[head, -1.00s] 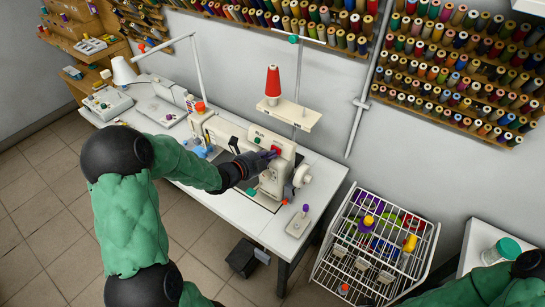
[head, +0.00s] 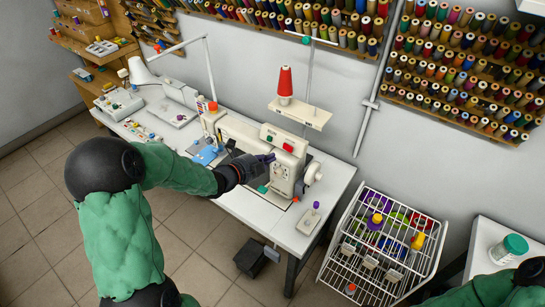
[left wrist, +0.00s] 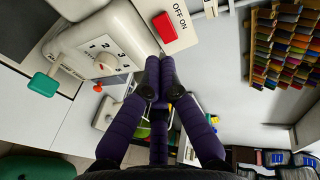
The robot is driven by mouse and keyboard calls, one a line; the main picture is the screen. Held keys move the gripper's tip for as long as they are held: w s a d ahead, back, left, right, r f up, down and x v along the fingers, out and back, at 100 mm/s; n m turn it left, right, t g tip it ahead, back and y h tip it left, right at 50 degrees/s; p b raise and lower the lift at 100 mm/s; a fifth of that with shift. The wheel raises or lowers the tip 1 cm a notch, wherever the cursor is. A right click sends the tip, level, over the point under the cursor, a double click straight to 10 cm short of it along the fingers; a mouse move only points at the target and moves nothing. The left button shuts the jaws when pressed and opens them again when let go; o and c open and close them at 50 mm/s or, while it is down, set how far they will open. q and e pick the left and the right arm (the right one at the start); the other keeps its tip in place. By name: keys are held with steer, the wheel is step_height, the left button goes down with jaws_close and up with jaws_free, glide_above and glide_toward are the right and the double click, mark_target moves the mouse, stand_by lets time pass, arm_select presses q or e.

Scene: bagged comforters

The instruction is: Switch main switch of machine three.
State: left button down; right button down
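A cream sewing machine (head: 238,132) stands on a white table. Its red switch (head: 288,147) is on the upper right of the body. In the left wrist view the red switch (left wrist: 164,27) sits beside the letters "OFF ON"; I cannot tell its position. A numbered dial (left wrist: 100,50) is on the machine's end. My left gripper (head: 272,159) is just below and in front of the switch, apart from it. Its purple fingers (left wrist: 160,72) are drawn together with nothing between them. No number marks which machine is three. My right gripper is out of view.
A teal-tipped lever (left wrist: 42,84) juts from the machine near my fingers. A red thread cone (head: 286,84) stands on a holder behind. A white wire basket (head: 385,240) stands right of the table. Thread racks (head: 465,60) line the wall.

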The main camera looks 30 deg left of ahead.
arm_select(q)
steer(key=p+v, duration=0.1)
steer(key=v, duration=0.6)
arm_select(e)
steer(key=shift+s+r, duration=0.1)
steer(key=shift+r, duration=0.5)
